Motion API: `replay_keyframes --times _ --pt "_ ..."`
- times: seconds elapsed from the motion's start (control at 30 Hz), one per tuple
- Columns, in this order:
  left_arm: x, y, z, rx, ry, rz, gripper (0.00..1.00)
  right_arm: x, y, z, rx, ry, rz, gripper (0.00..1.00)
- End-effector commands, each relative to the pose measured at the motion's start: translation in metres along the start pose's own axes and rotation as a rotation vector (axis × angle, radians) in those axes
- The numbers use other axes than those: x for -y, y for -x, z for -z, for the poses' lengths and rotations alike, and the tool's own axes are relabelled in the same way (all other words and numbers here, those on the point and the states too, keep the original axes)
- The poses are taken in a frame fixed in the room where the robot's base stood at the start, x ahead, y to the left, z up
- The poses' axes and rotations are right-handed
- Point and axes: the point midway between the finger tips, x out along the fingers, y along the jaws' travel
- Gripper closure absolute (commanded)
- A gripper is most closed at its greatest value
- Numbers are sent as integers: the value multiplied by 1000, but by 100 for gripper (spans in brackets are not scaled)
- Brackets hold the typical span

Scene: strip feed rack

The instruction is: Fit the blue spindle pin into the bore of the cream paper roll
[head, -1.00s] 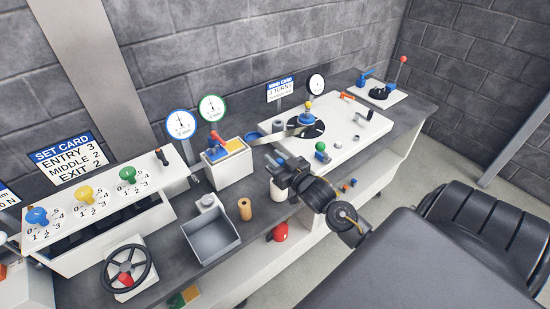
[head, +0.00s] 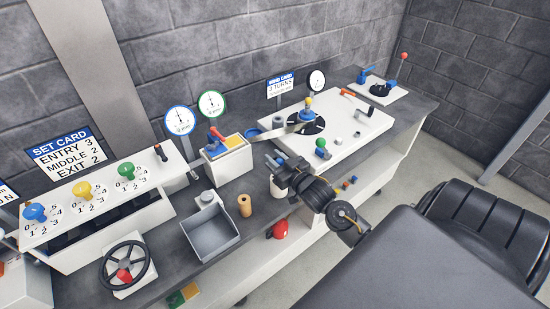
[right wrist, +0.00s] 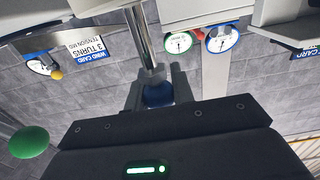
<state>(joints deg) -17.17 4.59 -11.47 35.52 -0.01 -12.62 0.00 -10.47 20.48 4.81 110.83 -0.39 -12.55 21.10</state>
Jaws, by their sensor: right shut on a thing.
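The cream paper roll (head: 279,188) stands upright on the bench near its front edge, its top hidden by my gripper in the head view. My right gripper (head: 272,163) is above it, shut on the blue spindle pin. In the right wrist view the pin's blue grip (right wrist: 158,95) sits between the fingers, and its steel shaft runs to the top edge, toward the bench. The shaft's tip and the roll's bore are out of sight, so I cannot tell whether they touch. My left gripper is not in view.
A tan roll (head: 244,206) and a grey bin (head: 211,240) stand left of the cream roll. The white plate (head: 358,133) with a green-knobbed lever (head: 320,143) lies behind and right of my gripper. A white box with a red-and-blue handle (head: 229,167) stands behind.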

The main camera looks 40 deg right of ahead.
Motion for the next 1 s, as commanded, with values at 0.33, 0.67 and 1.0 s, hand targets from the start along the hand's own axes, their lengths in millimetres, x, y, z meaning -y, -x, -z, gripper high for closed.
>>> replay_keyframes --times 0.33,0.67,1.0 --pt "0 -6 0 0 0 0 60 0 0 -10 0 0 0 98" --pt "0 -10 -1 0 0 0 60 0 0 -18 0 0 0 98" --pt "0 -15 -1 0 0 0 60 0 0 -26 0 -1 0 98"
